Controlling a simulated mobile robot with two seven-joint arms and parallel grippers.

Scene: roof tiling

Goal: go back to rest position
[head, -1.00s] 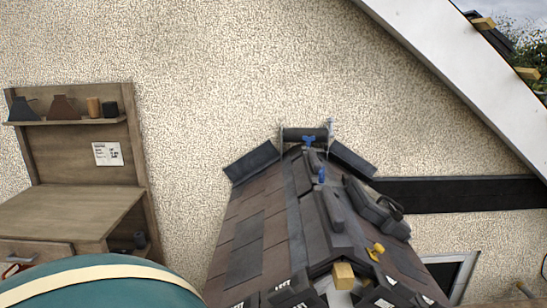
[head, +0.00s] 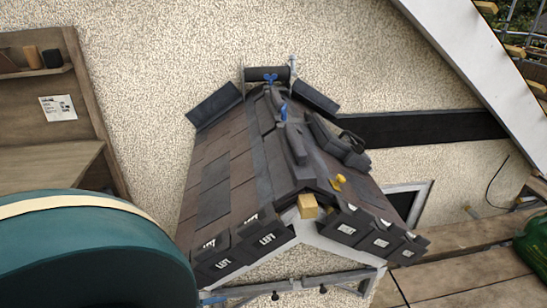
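The small tiled roof (head: 213,190) stands in the middle of the head view against the pebbled wall, with dark grey and brown tiles on its slopes. Neither my left nor my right gripper shows in the head view, so their state cannot be seen. A large teal rounded shape with a cream band fills the lower left corner and hides what lies behind it.
A wooden workbench (head: 50,160) with a shelf stands at the left. A yellow tool (head: 339,181) and a blue tool (head: 283,110) lie on the roof. Wooden planks (head: 455,280) and a green object (head: 533,245) are at the lower right.

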